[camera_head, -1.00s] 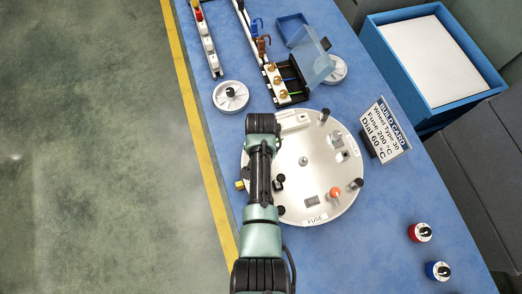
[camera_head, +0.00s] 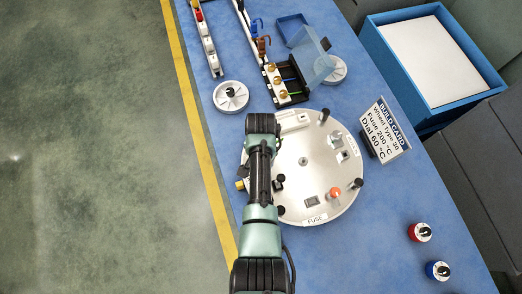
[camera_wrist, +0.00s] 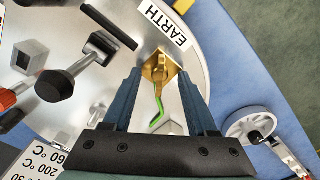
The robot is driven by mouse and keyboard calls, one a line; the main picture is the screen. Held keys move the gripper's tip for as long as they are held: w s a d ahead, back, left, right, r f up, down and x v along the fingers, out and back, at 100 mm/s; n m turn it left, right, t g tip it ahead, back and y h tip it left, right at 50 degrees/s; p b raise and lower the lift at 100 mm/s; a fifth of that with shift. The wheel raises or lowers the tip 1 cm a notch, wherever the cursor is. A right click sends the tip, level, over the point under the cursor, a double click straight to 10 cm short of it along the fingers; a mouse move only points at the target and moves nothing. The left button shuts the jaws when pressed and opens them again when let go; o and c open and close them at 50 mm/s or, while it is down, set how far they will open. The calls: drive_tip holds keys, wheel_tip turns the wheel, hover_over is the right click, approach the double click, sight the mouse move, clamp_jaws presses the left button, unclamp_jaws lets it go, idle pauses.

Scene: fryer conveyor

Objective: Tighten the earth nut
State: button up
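In the wrist view the brass earth nut (camera_wrist: 160,68) sits on a gold square plate at the rim of the round silver panel (camera_wrist: 105,100), beside the "EARTH" label (camera_wrist: 165,24). A green and yellow wire (camera_wrist: 158,106) runs from it toward my gripper. My gripper's (camera_wrist: 160,72) two blue fingers stand apart, one on each side of the nut, with space between them and it. In the head view the round panel (camera_head: 325,185) lies on the blue table, a bit of the gold terminal (camera_head: 240,184) shows at its left rim, and my arm hides the gripper.
Near the nut, a black-tipped lever (camera_wrist: 70,75) and a grey block (camera_wrist: 30,55) stand up from the panel. A white wheel (camera_head: 230,96), a terminal block (camera_head: 280,83) and the build card (camera_head: 388,130) stand around the panel. Red (camera_head: 420,232) and blue (camera_head: 438,270) dials lie at lower right.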

wheel_tip(320, 180, up, 13)
drive_tip(key=shift+b, duration=0.35)
idle(0.5)
idle(0.4)
